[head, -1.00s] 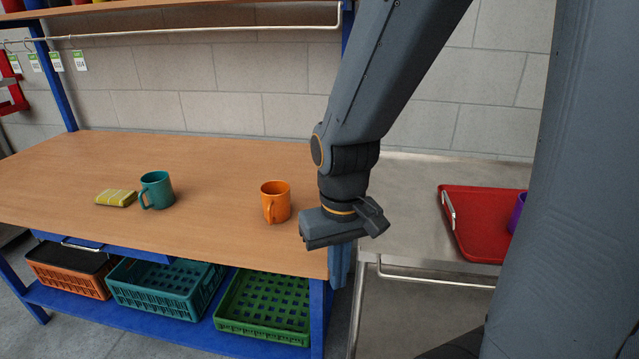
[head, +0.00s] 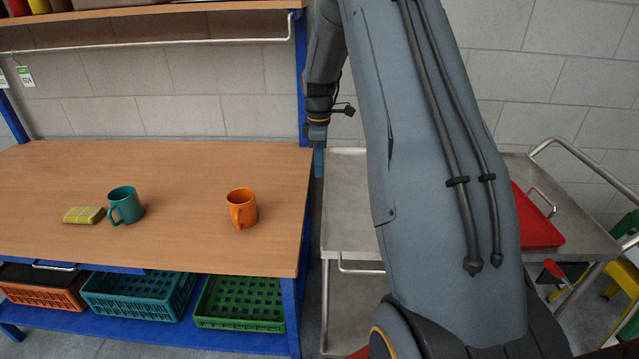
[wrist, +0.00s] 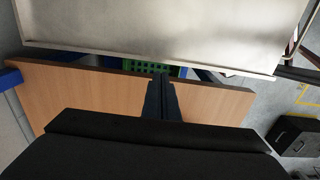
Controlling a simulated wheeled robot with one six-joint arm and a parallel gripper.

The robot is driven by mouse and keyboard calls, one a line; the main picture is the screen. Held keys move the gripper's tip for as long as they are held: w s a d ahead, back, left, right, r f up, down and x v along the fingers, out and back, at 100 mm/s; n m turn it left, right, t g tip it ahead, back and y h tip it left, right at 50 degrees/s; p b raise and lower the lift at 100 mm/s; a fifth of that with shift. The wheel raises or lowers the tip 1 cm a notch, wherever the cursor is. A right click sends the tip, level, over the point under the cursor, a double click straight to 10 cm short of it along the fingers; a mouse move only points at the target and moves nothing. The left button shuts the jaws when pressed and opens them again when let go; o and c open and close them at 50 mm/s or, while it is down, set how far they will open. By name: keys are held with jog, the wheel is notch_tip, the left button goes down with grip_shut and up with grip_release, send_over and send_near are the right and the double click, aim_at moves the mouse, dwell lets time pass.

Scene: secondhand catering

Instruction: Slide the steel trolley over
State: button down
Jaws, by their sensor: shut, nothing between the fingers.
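The steel trolley (head: 347,205) stands to the right of the wooden workbench, with a narrow gap between them. My arm hides the middle of its top; its tubular push handle (head: 585,160) is at the right end. My gripper (head: 318,165) points down at the gap, near the back corners of bench and trolley. Its fingers are shut with nothing in them. In the wrist view the fingers (wrist: 162,85) lie over the bench-side edge, with the trolley top (wrist: 150,30) just beyond. I cannot tell whether they touch the trolley.
A red tray (head: 535,222) lies on the trolley. The workbench (head: 170,240) holds an orange mug (head: 242,209), a teal mug (head: 126,205) and a yellow sponge-like item (head: 84,215). Crates sit on its lower shelf.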

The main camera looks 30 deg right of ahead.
notch_tip(320, 180, down, 10)
jog(key=p, duration=0.2)
jog(key=shift+r+p, duration=0.15)
jog(key=shift+p, duration=0.25)
